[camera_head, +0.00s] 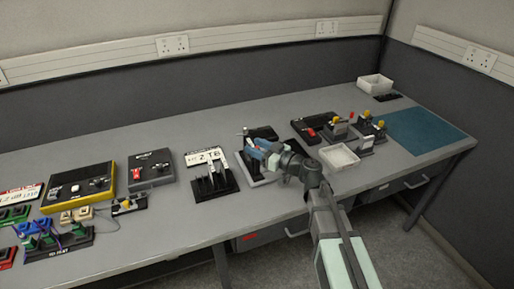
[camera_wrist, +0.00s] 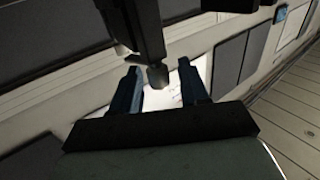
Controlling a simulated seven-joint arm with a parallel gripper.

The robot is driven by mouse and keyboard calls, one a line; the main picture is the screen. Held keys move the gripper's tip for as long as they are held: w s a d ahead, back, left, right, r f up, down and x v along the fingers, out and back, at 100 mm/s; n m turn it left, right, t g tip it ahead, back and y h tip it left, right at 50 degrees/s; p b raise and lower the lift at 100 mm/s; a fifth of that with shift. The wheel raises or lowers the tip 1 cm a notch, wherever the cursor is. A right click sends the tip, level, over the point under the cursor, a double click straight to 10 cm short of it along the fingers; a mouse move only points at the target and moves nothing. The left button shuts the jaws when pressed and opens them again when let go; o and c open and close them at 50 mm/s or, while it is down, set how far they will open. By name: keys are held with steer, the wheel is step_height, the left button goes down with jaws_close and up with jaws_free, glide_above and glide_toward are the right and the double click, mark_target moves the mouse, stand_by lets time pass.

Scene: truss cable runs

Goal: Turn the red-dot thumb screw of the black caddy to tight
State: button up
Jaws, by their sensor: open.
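My gripper (camera_head: 257,146) is over a black piece on a pale grey base (camera_head: 262,181), right of the table's middle. The arm hides much of this piece, and I cannot tell for sure that it is the black caddy. In the wrist view my gripper (camera_wrist: 158,70) has its two dark blue fingers apart. A dark post with a knob-like end (camera_wrist: 158,77) reaches down between them, with gaps visible on both sides. No red dot can be made out in either view, so the screw's marking and setting cannot be told.
A black rack with upright prongs (camera_head: 212,182) stands just left of my gripper. A white tray (camera_head: 339,157) and small yellow-topped fixtures stand to the right. A black and yellow box (camera_head: 78,187) is farther left. The blue mat (camera_head: 425,130) at the right is clear.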

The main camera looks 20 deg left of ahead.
steer(key=shift+c, duration=0.2)
jaws_close()
steer(key=shift+g, duration=0.3)
